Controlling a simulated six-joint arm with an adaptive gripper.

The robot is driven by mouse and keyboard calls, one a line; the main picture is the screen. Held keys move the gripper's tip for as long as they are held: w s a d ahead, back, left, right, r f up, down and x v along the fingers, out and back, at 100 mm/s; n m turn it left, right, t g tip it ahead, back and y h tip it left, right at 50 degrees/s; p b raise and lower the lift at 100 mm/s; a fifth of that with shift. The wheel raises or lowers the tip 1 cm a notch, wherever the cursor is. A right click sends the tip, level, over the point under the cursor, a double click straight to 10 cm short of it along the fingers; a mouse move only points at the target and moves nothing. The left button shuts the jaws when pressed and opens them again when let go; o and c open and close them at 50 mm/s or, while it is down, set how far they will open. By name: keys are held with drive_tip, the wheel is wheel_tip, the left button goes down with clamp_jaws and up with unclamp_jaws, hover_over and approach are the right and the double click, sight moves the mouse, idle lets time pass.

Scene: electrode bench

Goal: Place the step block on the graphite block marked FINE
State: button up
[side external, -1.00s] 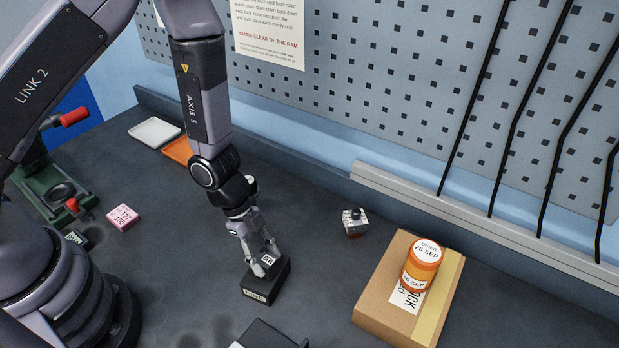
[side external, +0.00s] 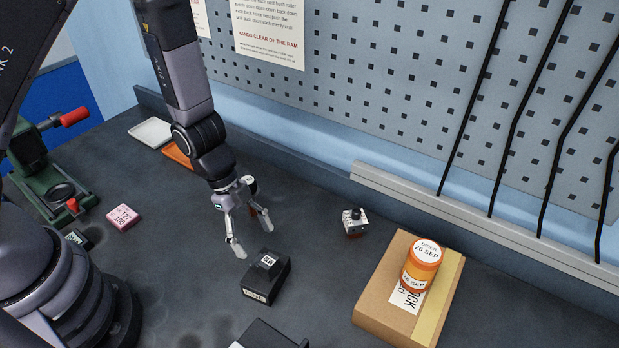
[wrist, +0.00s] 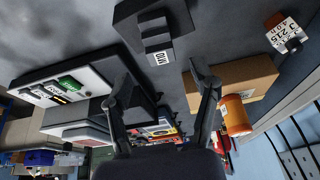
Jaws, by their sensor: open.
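The step block (side external: 268,263) is a small dark piece with a white label. In the wrist view the step block (wrist: 158,47) also sits on the dark graphite block (wrist: 180,18). My gripper (side external: 253,240) is open and empty, with its fingers spread above and behind the two blocks, apart from them. The open gripper also shows in the wrist view (wrist: 156,89), with the step block beyond its fingertips.
A cardboard box (side external: 380,305) carrying an orange jar (side external: 422,265) stands at right. A small labelled block (side external: 355,222) sits near the wall ledge. Another dark block (side external: 270,337) is at the front edge. A pink block (side external: 123,217) and green press (side external: 45,170) are at left.

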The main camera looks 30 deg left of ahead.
drive_tip(key=w+a+r+n+t+y, duration=0.2)
drive_tip(key=w+a+r+n+t, duration=0.15)
drive_tip(key=a+r, duration=0.45)
drive_tip(key=w+a+r+n+t+y, duration=0.1)
drive_tip(key=w+a+r+n+t, duration=0.25)
drive_tip(key=r, duration=0.75)
drive_tip(key=s+a+r+n+y, duration=0.4)
drive_tip(key=s+a+r+n, duration=0.1)
drive_tip(key=a+r, duration=0.3)
drive_tip(key=s+r+n+h, duration=0.1)
drive_tip(key=s+n, duration=0.2)
drive_tip(key=s, duration=0.4)
drive_tip(key=s+d+r+n+g+h, duration=0.1)
drive_tip(key=s+n, duration=0.2)
drive_tip(key=s, duration=0.4)
drive_tip(key=shift+s+r+h, duration=0.3)
drive_tip(key=shift+s+r, duration=0.05)
drive_tip(key=shift+r, duration=0.05)
